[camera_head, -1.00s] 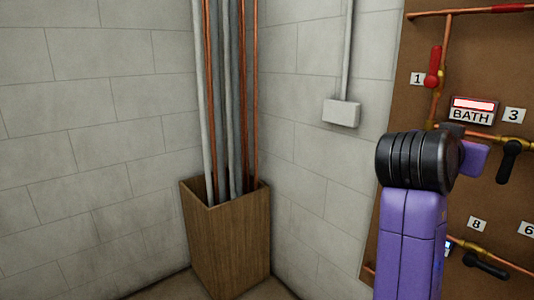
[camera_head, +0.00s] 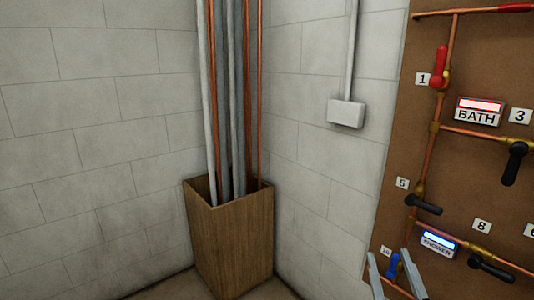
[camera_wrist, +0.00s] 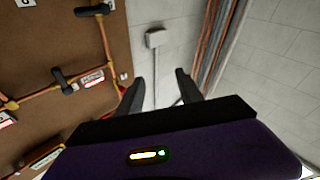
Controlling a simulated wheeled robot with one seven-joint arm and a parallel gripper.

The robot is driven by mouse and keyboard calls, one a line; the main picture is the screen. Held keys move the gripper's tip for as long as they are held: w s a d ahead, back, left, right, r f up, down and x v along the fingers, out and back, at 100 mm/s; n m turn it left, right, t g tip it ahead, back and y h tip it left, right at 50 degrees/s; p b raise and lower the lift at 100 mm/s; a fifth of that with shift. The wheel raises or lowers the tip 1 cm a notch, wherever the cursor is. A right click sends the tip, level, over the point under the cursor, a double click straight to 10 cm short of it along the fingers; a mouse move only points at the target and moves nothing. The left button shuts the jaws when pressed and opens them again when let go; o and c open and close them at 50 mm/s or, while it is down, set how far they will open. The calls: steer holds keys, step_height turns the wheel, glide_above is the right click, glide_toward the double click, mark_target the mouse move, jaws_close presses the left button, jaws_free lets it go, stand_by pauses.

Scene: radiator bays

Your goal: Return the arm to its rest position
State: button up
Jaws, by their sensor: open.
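My gripper (camera_head: 390,262) shows only as two grey fingers at the bottom edge of the head view, in front of the lower left part of the brown board (camera_head: 386,235). The rest of my arm is out of the head view, apart from these fingers.
The board carries copper pipes, a red valve handle (camera_head: 440,66), black handles, a blue handle (camera_head: 393,265), a lit BATH sign (camera_head: 479,111) and a SHOWER sign (camera_head: 438,243). A wooden bin (camera_head: 235,240) of pipes stands in the corner. A white box (camera_head: 346,113) is on the wall.

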steer(key=s+f+g, duration=0.2)
steer(key=s+f, duration=0.3)
steer(key=s, duration=0.7)
steer(key=s+a+f+m+g+y, duration=0.1)
steer(key=s+f, duration=0.5)
steer(key=s, duration=0.6)
steer(key=s+a+f+g+y, duration=0.1)
steer(key=s+f, duration=0.4)
steer(key=s, duration=0.8)
steer(key=shift+f+m+g, duration=0.4)
steer(key=shift+g, duration=0.5)
steer(key=shift+w+d, duration=0.1)
